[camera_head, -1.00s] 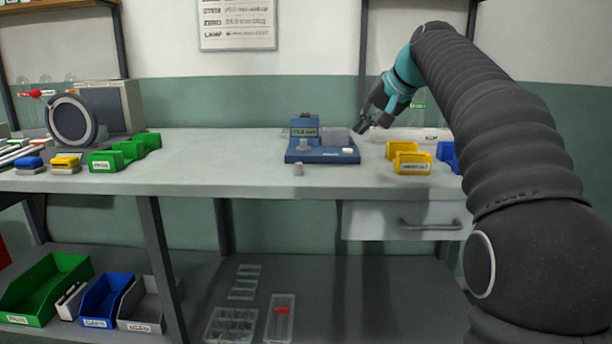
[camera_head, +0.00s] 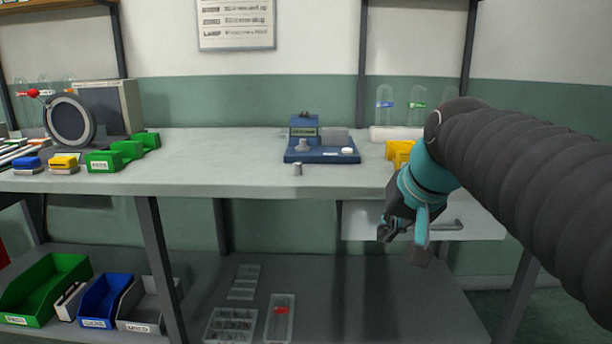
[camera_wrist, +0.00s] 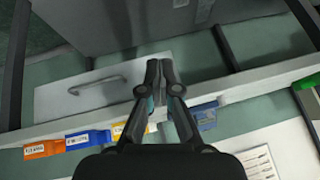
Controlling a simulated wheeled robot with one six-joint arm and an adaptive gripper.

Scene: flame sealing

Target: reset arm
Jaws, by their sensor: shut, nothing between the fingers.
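My gripper (camera_head: 388,236) is in front of the bench's right part, below the bench top edge and before the drawer (camera_head: 360,221). In the wrist view my gripper (camera_wrist: 160,68) has its fingertips together with nothing between them. The wrist view looks at the bench front upside down, with the drawer and its handle (camera_wrist: 97,85) left of the fingers. My arm reaches in from the right in the head view and hides part of the bench's right end.
Glass flasks (camera_head: 385,105) stand at the back right. Bins and trays (camera_head: 231,325) sit on the lower shelf. The middle bench top is largely clear.

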